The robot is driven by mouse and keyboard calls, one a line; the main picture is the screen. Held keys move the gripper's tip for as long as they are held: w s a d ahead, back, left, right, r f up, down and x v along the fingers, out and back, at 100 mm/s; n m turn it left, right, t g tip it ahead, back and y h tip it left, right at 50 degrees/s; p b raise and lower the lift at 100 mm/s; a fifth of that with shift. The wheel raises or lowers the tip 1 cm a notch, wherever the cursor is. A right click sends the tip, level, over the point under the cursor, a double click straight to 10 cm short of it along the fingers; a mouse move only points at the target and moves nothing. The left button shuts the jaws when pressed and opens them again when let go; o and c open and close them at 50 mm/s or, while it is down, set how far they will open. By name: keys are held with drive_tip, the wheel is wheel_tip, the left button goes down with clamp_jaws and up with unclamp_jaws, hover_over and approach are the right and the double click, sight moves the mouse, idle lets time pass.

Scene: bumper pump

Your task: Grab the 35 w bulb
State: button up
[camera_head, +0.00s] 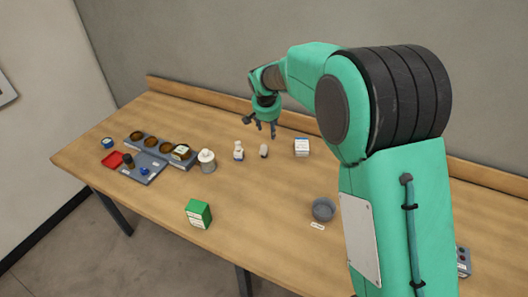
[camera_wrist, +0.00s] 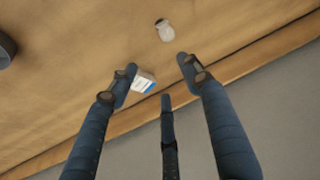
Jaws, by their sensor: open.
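My gripper (camera_head: 261,128) hangs over the back of the table with its fingers spread, open and empty. In the wrist view my gripper (camera_wrist: 158,66) also shows apart fingers with nothing between them. A small pale object (camera_head: 263,151), possibly the bulb, stands on the table just below the gripper. It also seems to be the whitish rounded object (camera_wrist: 165,31) beyond the fingertips in the wrist view. A white box with a blue edge (camera_head: 302,147) stands to its right; this box (camera_wrist: 144,81) is partly behind a finger in the wrist view. No wattage marking is readable.
A white bottle (camera_head: 238,151) and a white canister (camera_head: 206,161) stand left of the pale object. Farther left are a grey tray (camera_head: 143,168) and brown round containers. A green box (camera_head: 198,214) and grey bowl (camera_head: 323,209) stand nearer the front. A wooden ledge (camera_head: 200,95) runs along the wall.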

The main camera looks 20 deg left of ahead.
sight(264, 145)
drive_tip(key=a+f, duration=0.2)
drive_tip(key=a, duration=0.1)
drive_tip(key=shift+f, duration=0.3)
drive_tip(key=shift+b+x, duration=0.75)
drive_tip(key=shift+x, duration=3.5)
drive_tip(key=shift+s, duration=0.1)
drive_tip(key=shift+f, duration=0.1)
drive_tip(key=shift+b+x, duration=0.65)
drive_tip(key=shift+x, duration=1.9)
drive_tip(key=shift+s, duration=0.1)
drive_tip(key=c, duration=1)
